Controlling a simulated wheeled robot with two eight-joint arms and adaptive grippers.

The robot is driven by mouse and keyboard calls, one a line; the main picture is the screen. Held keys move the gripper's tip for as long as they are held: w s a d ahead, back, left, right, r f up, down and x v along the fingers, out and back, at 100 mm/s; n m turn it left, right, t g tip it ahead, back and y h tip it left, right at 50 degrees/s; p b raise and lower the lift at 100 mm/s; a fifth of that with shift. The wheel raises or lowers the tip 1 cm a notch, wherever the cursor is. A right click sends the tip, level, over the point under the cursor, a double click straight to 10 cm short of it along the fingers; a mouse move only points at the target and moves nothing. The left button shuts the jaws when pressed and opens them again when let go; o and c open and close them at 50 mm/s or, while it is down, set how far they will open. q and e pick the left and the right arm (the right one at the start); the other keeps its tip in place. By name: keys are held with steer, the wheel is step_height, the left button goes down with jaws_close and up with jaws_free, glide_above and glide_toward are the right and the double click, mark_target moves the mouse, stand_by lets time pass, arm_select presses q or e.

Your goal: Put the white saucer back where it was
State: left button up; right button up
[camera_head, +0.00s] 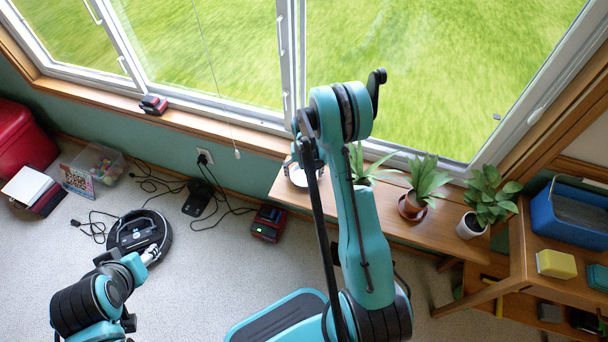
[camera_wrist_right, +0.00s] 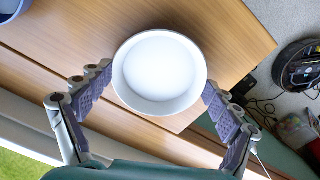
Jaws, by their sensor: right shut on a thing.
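The white saucer (camera_wrist_right: 160,72) is round and shallow with a raised rim. My right gripper (camera_wrist_right: 158,90) is shut on it, with a finger against each side, in the wrist view. The saucer looks level over the left end of the wooden bench (camera_wrist_right: 225,30); I cannot tell whether it touches the wood. In the head view the saucer (camera_head: 296,176) shows only partly behind my right arm, which also hides most of the right gripper (camera_head: 303,165). My left arm is at the lower left; its gripper (camera_head: 150,256) is small and unclear near the robot vacuum.
Potted plants stand on the bench: one partly behind my arm (camera_head: 372,162), one in a brown pot (camera_head: 411,207), one in a white pot (camera_head: 470,226). A robot vacuum (camera_head: 139,231), cables and a red device (camera_head: 268,222) lie on the floor. The window is behind the bench.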

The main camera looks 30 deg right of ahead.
steer(key=shift+r, duration=0.1)
steer(key=o, duration=0.9)
